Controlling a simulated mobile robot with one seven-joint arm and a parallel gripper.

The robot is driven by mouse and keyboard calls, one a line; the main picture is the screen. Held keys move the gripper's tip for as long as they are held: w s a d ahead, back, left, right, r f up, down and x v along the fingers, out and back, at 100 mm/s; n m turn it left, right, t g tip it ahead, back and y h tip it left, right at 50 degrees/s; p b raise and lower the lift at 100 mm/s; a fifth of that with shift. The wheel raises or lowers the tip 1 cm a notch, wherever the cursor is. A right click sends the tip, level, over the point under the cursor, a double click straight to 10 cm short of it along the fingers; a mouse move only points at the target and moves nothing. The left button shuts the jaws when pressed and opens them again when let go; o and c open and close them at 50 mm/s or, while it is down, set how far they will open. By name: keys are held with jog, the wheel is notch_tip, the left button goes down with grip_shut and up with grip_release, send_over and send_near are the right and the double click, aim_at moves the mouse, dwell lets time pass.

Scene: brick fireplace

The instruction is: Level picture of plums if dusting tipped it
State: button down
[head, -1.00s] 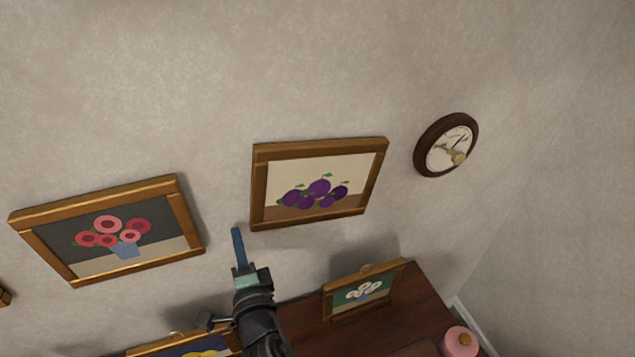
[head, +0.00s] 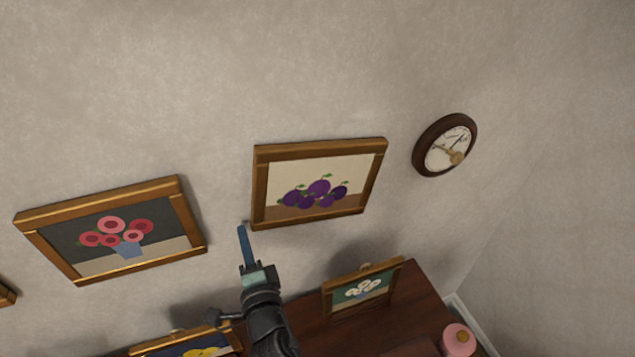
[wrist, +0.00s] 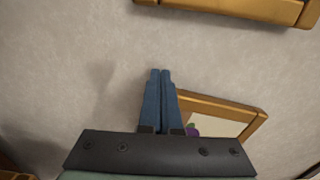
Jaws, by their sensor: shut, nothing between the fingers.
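My gripper (head: 242,228) has slim blue fingers, shut and empty, with the tips by the frame's lower left corner. I cannot tell whether they touch it. In the wrist view the shut fingers (wrist: 160,72) point up the wall. Part of the plum picture (wrist: 230,111) shows behind and right of them, the rest hidden by the gripper's body.
Below, a dark wooden top (head: 400,310) holds a small white-flower picture (head: 362,288) and a pink jar (head: 458,341). A yellow-patterned picture (head: 190,345) stands lower left.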

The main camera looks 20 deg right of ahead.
jog(key=shift+d+r+p, duration=0.15)
jog(key=shift+d+p, duration=0.9)
jog(key=shift+p, duration=0.05)
dwell(0.7)
jog(key=shift+d+p, duration=0.75)
jog(key=shift+p, duration=0.05)
dwell(0.7)
jog(key=shift+a, duration=0.1)
jog(key=shift+a+b, duration=0.65)
jog(key=shift+a, duration=0.3)
jog(key=p, duration=0.5)
send_near(259, 228)
jog(key=shift+a, duration=0.95)
jog(key=shift+w, duration=0.1)
